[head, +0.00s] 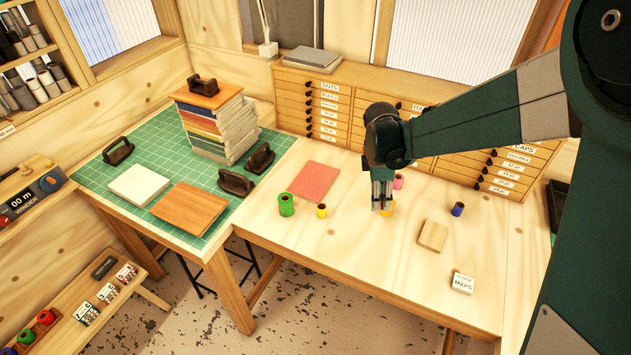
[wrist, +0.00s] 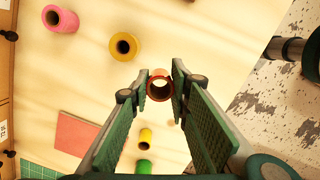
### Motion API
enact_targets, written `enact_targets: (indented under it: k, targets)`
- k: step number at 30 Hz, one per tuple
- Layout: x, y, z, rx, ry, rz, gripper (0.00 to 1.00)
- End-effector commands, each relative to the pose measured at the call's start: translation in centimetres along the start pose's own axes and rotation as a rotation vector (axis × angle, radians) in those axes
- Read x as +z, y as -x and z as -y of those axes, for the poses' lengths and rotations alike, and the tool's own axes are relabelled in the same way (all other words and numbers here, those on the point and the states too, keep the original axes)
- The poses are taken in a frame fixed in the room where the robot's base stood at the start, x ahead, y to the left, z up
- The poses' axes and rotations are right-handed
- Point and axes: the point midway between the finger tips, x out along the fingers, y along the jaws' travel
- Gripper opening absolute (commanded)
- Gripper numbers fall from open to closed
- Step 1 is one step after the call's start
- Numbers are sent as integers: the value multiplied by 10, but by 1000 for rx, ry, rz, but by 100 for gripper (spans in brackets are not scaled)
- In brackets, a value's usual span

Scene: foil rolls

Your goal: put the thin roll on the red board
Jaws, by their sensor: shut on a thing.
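My gripper (head: 382,208) is over the middle of the wooden table, to the right of the red board (head: 313,181). In the wrist view, my gripper (wrist: 160,84) is shut on a slim orange-red roll (wrist: 159,87), its open end facing the camera. In the head view the fingers mostly hide this roll. The red board also shows at the left of the wrist view (wrist: 76,133); it lies flat and its visible surface is bare. I cannot tell whether the held roll touches the table.
A small yellow roll (head: 321,211) and a green roll (head: 286,204) stand near the board. A blue roll (head: 457,209) and wooden block (head: 433,235) are to the right.

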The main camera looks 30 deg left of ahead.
Motion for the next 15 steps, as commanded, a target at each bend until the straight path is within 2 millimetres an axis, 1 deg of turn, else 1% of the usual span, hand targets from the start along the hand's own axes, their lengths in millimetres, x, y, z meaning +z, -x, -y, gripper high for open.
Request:
enact_targets:
  k: [1, 6, 8, 15]
  targets:
    - [-10, 2, -13, 1, 3, 0, 12]
    - [-41, 9, -53, 1, 4, 0, 12]
    - [-53, 12, -67, 1, 3, -1, 12]
    - [-103, 22, -118, 1, 5, 0, 12]
